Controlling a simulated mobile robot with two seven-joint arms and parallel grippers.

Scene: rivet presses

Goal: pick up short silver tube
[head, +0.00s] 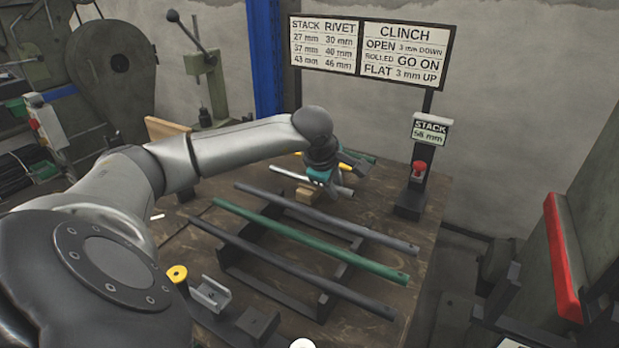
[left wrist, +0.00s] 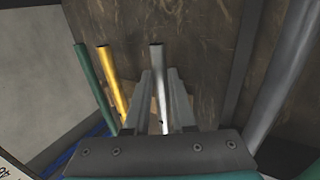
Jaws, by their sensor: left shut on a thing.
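My left gripper (head: 338,182) is low over the far part of the wooden table. In the left wrist view its two fingers (left wrist: 161,105) are closed around a short silver tube (left wrist: 157,62), which sticks out beyond them. In the head view the silver tube (head: 288,174) shows to the left of the gripper, and its middle is hidden by the hand. I cannot tell whether it is clear of its support. A yellow tube (left wrist: 104,62) and a green tube (left wrist: 85,65) lie beside it. My right gripper is not in view.
Long dark and green tubes (head: 310,242) lie across a black rack nearer me. A wooden block (head: 307,195) is by the gripper. A black post with a red button (head: 418,168) and a "STACK 56 mm" display (head: 430,131) stands at the right. A sign (head: 372,50) rises behind.

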